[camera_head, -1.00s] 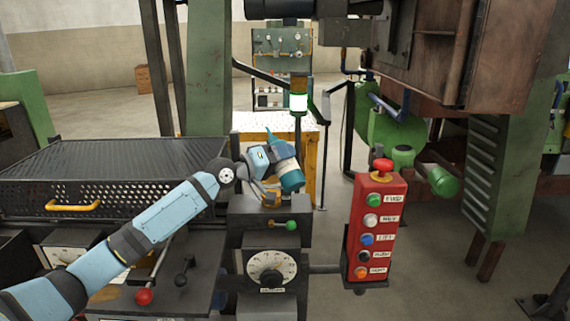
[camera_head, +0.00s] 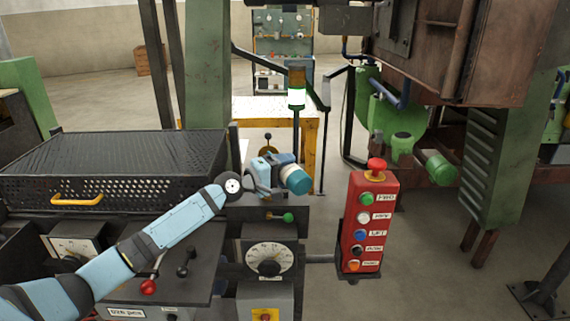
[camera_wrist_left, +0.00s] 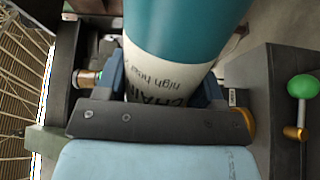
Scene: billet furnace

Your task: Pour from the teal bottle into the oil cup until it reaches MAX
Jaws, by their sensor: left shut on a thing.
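The teal bottle (camera_head: 296,181) with its white label band is held tilted, close to lying on its side, above the black machine block. In the left wrist view the bottle (camera_wrist_left: 185,25) fills the top middle, and part of its label text shows. My left gripper (camera_head: 268,172) is shut around it; its blue fingers also show in the left wrist view (camera_wrist_left: 165,85). A brass-coloured round part (camera_wrist_left: 248,122) shows partly behind the gripper; I cannot tell whether it is the oil cup. No MAX mark or oil level is visible. My right gripper is not in view.
Below the bottle is a green-knobbed lever (camera_head: 287,217) above a dial (camera_head: 268,258). A red button box (camera_head: 368,225) stands at the right. A black perforated cover (camera_head: 110,170) lies left. A signal light (camera_head: 297,97) rises behind.

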